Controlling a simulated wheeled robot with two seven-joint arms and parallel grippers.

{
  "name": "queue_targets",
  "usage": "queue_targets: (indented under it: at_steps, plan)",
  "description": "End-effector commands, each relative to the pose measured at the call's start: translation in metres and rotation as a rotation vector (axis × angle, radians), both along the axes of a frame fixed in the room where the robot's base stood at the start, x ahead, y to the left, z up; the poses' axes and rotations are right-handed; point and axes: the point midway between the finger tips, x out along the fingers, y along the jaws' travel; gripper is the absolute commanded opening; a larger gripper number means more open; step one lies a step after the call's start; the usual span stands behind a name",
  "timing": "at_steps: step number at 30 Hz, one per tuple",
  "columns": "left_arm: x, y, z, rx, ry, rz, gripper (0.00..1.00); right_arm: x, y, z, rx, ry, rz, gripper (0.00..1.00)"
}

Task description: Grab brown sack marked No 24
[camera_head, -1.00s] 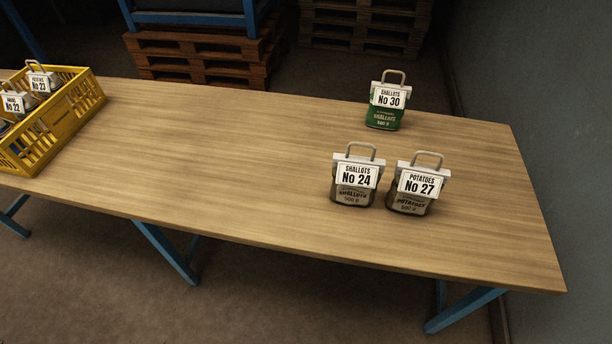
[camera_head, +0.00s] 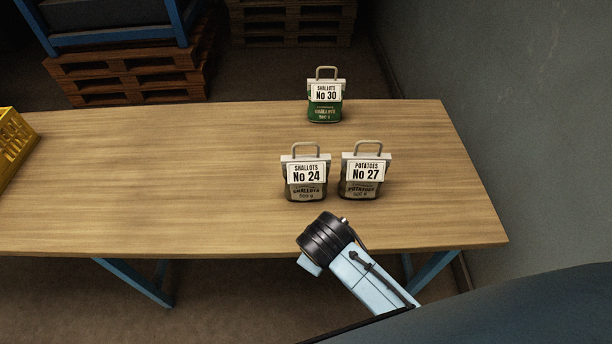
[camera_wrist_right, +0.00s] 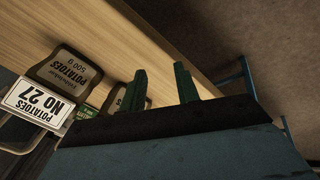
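The brown sack marked No 24 (camera_head: 305,190), labelled SHALLOTS, stands upright on the table with a handle loop on top. Directly right of it stands a similar brown sack marked No 27 (camera_head: 362,188), labelled POTATOES. The No 27 sack also shows tilted at the left of the right wrist view (camera_wrist_right: 68,72). My right arm reaches in from the lower right in the head view, in front of the sacks; its fingers are not clear there. In the right wrist view my right gripper (camera_wrist_right: 161,82) is open and empty, its dark fingers apart. My left gripper is not in view.
A green sack marked No 30 (camera_head: 325,108) stands farther back on the wooden table (camera_head: 150,180). A yellow crate (camera_head: 14,142) is cut off at the left edge. The table between crate and sacks is clear. A grey wall (camera_head: 500,120) rises at the right.

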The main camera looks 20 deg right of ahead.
Motion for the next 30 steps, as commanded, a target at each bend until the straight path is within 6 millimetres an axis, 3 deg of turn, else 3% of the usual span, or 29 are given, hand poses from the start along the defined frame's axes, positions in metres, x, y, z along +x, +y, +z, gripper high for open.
queue_targets:
  at_steps: [1,9,15,18,22,30]
  plan:
    - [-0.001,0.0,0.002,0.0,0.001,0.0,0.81,0.015,0.008,0.02,-0.043,-0.027,0.042,0.32]
    - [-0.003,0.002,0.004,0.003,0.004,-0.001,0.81,0.073,0.038,0.097,-0.372,-0.133,0.232,0.32]
    - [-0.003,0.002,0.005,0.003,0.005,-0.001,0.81,0.102,0.052,0.162,-0.639,-0.227,0.292,0.32]
    - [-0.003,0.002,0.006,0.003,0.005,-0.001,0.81,0.107,0.054,0.18,-0.717,-0.252,0.294,0.32]
    - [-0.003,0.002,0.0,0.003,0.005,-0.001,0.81,0.114,0.051,0.184,-0.758,-0.266,0.294,0.32]
    - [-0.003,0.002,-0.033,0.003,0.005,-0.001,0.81,0.143,0.026,0.158,-0.761,-0.267,0.292,0.32]
